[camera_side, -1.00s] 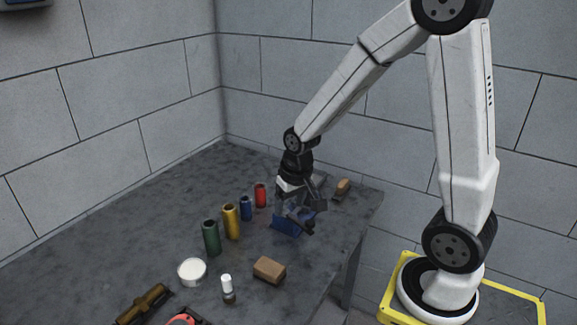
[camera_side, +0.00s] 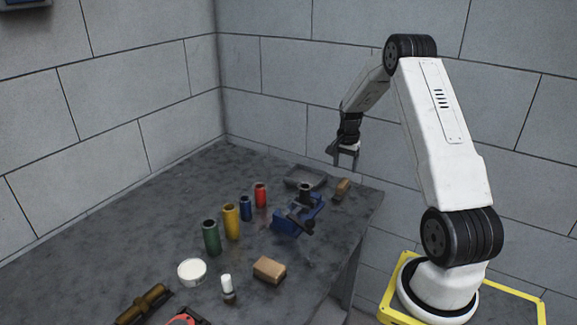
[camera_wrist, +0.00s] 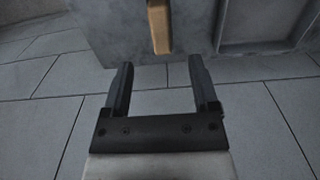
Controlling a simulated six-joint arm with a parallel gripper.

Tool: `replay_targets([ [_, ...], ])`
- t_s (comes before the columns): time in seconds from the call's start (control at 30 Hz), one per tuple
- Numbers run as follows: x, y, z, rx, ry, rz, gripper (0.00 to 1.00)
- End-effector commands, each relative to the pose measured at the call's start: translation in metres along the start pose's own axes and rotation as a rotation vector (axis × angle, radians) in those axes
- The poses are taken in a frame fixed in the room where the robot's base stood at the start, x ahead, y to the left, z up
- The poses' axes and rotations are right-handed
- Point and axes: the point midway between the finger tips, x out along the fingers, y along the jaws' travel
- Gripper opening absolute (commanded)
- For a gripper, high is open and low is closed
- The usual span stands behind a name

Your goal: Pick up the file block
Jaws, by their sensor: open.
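Two brown blocks lie on the table, and I cannot tell for sure which is the file block. A small narrow one (camera_side: 342,188) lies near the right back edge of the table; a narrow tan block (camera_wrist: 159,27) at the top of the wrist view appears to be the same one. A wider brown block (camera_side: 269,268) lies near the front right edge. My gripper (camera_side: 345,160) is open and empty, pointing down in the air above and close to the narrow block. In the wrist view my open fingers (camera_wrist: 160,80) have the floor beyond them.
A blue vise (camera_side: 287,222) with dark parts on it stands left of the narrow block. A shallow grey tray (camera_side: 305,178) is behind it. Several coloured cylinders (camera_side: 231,221) stand in a row, with a white round container (camera_side: 192,272) in front. The left table area is clear.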

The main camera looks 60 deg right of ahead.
Motion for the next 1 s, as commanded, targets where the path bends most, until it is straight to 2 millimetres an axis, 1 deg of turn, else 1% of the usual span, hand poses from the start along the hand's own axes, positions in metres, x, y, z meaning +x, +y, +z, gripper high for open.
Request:
replay_targets([
  [0.17, 0.002, 0.001, -0.001, 0.005, 0.0, 0.0, 0.76],
  [0.5, 0.025, 0.0, -0.001, 0.002, 0.0, 0.0, 0.76],
  [0.77, 0.029, 0.0, -0.001, 0.002, 0.001, 0.0, 0.76],
  [0.87, 0.035, 0.0, -0.001, 0.001, -0.001, 0.0, 0.76],
  [1.0, 0.05, -0.001, 0.0, 0.001, -0.001, 0.001, 0.76],
])
